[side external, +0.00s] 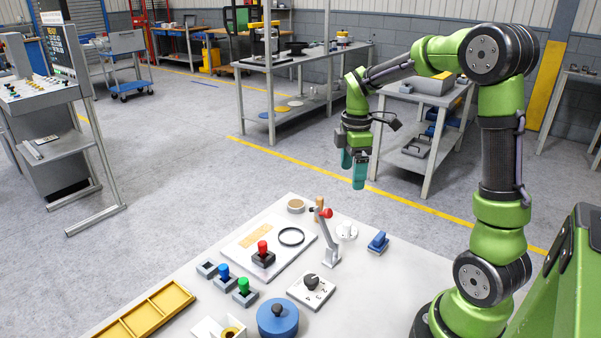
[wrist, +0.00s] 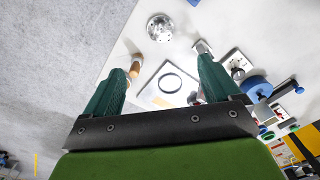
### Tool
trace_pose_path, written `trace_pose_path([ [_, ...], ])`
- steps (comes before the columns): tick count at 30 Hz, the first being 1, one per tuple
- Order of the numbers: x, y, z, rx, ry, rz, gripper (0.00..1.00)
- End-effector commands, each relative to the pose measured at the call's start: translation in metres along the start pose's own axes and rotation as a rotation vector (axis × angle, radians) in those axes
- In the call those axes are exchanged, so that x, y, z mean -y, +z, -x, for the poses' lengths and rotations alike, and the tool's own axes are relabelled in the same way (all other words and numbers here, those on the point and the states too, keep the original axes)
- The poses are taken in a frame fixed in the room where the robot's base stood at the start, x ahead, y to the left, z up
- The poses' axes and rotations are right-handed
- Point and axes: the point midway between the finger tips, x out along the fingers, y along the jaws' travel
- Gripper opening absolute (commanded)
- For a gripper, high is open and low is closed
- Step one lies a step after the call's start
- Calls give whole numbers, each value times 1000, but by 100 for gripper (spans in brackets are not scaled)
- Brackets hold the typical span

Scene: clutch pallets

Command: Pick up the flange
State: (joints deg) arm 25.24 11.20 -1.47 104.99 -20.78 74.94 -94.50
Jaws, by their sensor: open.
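My gripper (side external: 353,172) hangs from the arm, well above the table's far edge, with teal fingers. In the wrist view my gripper (wrist: 161,64) has its fingers spread wide with nothing held between them.
A white plate with a black ring (side external: 291,237), a red knob (side external: 263,253) and a yellow tray (side external: 150,316) are also on the table.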

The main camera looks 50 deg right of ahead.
Motion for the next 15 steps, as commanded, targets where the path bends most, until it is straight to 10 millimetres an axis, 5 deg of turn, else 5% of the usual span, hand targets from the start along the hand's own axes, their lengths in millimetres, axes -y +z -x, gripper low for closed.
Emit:
trace_pose_path([
  [5, 2, 0, -13, 2, -9, 57, 90],
  [15, 3, 0, -86, 1, -12, 55, 90],
])
